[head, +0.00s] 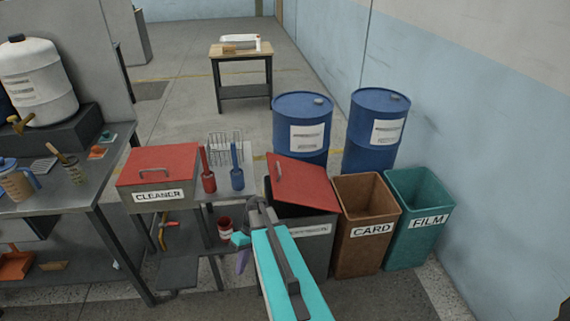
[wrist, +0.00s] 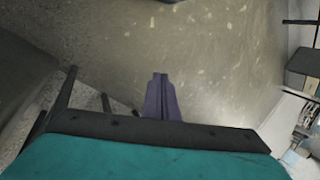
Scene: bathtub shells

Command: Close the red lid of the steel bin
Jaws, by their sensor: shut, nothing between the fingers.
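The grey steel bin (head: 318,243) stands on the floor right of centre in the head view, its label partly hidden by my arm. Its red lid (head: 308,187) is tilted up, and a dark gap shows beneath its front edge. The lid's handle is at its left part. My gripper (head: 243,262) has purple fingers and is low, to the left of the bin and below the lid, apart from the lid. The fingers also show in the wrist view (wrist: 160,97), shut and empty over the floor. The lid cannot be made out in the wrist view.
A brown CARD bin (head: 357,253) and a green FILM bin (head: 410,240) stand to the right. Blue drums (head: 300,150) are behind. At left, a CLEANER box (head: 160,195) with a shut red lid sits by red and blue tools. A workbench (head: 75,196) is further left.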

